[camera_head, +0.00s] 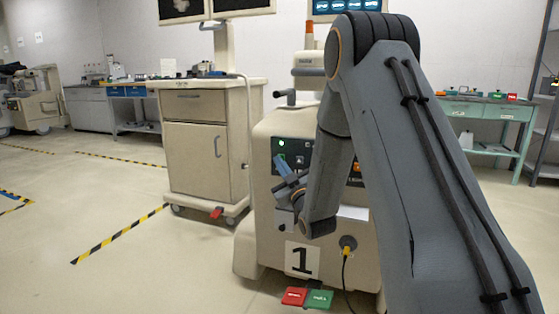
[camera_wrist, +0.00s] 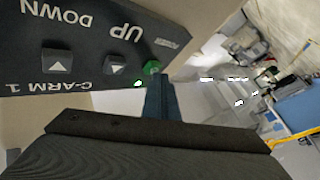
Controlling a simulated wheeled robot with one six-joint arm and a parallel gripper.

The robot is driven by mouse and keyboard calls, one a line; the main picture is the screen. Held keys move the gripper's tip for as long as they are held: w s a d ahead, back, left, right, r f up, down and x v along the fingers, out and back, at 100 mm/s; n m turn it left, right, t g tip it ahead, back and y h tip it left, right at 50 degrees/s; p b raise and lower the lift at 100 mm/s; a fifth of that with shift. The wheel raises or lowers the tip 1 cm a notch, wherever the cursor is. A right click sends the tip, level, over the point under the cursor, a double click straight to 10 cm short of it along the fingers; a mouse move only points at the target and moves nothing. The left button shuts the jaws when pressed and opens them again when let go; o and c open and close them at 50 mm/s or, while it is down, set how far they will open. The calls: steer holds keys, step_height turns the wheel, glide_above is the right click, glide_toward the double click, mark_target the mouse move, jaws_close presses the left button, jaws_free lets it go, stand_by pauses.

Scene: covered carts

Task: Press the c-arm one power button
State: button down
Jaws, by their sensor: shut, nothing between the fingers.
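The C-arm cart (camera_head: 262,215) marked with a 1 stands in front of me. Its dark control panel (camera_head: 293,146) has a lit green spot. In the wrist view the panel (camera_wrist: 85,22) appears upside down, reading C-ARM 1, UP and DOWN. The green power button (camera_wrist: 152,67) is at the panel's end, beside two grey arrow buttons (camera_wrist: 57,62). My gripper (camera_head: 279,162) is shut and empty in front of the panel. In the wrist view its fingertips (camera_wrist: 158,79) overlap the lower edge of the green button; I cannot tell whether they touch it.
Red (camera_head: 293,296) and green (camera_head: 319,298) pedals lie at the cart's foot. A beige cabinet cart (camera_head: 195,150) with monitors stands to the left. A green table (camera_head: 490,110) stands at the back right. Open floor with striped tape (camera_head: 120,235) lies at the left.

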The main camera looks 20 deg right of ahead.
steer(key=shift+w+d, duration=0.15)
stand_by(0.4)
steer(key=shift+s+a, duration=0.4)
steer(key=shift+s, duration=0.15)
steer(key=s+a+p, duration=0.1)
steer(key=s+a, duration=0.2)
steer(key=s, duration=0.2)
steer(key=shift+a+p, duration=0.3)
steer(key=shift+p, duration=0.1)
